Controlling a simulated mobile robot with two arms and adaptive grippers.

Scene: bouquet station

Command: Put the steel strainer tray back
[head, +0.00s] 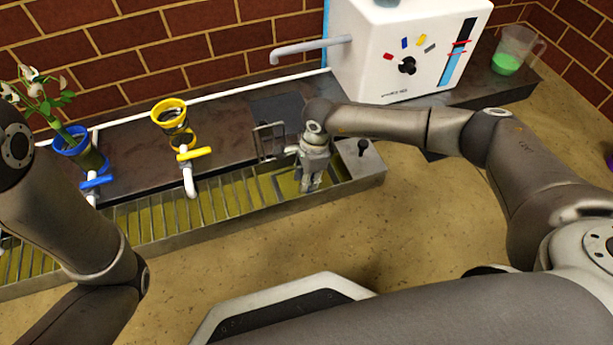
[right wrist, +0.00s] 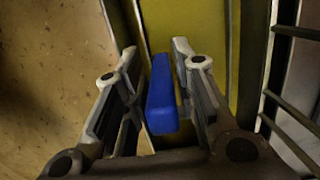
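A long steel trough (head: 372,177) runs along the counter, with slatted steel grating (head: 160,222) over much of it. A small steel frame (head: 258,140) stands upright at its back edge beside my gripper; I cannot tell whether this or the grating is the strainer tray. My right gripper (head: 311,187) points down into the trough's right end. In the right wrist view its fingers (right wrist: 158,75) are apart, on either side of a blue bar (right wrist: 162,95), with gaps showing. What the bar belongs to is hidden. My left gripper is out of view.
A yellow-rimmed holder (head: 170,108), a yellow tap handle (head: 194,153) and a blue tap handle (head: 97,182) stand left. Flowers fill a blue-rimmed holder (head: 70,140). A white machine (head: 400,50) and a jug (head: 513,50) stand behind right. The front counter is clear.

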